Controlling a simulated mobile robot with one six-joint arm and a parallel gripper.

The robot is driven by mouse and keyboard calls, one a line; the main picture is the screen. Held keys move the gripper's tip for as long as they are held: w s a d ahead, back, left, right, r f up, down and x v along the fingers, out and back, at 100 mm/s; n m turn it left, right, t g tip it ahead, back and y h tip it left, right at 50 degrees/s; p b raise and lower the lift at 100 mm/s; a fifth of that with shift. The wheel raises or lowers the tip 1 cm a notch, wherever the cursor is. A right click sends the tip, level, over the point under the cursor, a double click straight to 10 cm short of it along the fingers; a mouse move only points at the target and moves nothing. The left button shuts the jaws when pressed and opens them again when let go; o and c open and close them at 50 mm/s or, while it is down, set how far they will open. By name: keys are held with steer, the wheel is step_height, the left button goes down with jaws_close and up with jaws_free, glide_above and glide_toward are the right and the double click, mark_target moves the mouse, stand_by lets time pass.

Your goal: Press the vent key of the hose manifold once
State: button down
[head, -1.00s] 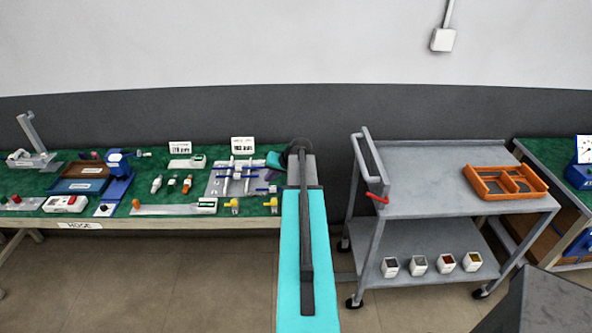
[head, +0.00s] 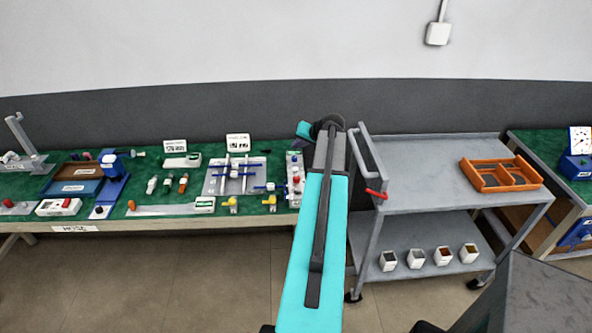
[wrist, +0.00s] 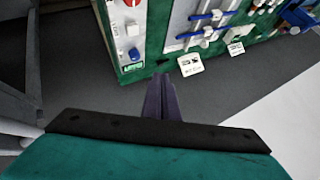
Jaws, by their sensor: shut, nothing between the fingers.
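A grey plate (head: 212,187) with pale pipes and blue levers lies on the green bench in the head view; part of it shows at the top of the wrist view (wrist: 178,32). To its right is a narrow pale panel (head: 294,168) with red and other small controls. The wrist view shows this panel (wrist: 121,45) with a white knob, a blue button (wrist: 134,54) and a green label. I cannot tell which control is the vent key. My gripper (wrist: 160,80) is shut and empty, apart from the panel, below and right of it in the wrist view.
A grey trolley (head: 430,180) with an orange tray (head: 500,174) stands right of my arm. Small fittings and a blue clamp device (head: 113,185) occupy the bench's left. White cards (head: 238,141) stand at its back edge. Dark wall lies behind.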

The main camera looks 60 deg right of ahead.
steer(key=b, duration=0.1)
glide_above(297, 170)
steer(key=shift+s+f, duration=0.15)
steer(key=shift+f, duration=2.6)
steer(key=shift+f+b, duration=1.3)
steer(key=shift+f, duration=0.3)
steer(key=shift+f+b, duration=0.9)
steer(key=shift+b, duration=0.1)
steer(key=shift+r, duration=0.9)
steer(key=shift+r+p, duration=1.05)
steer(key=shift+r, duration=1.45)
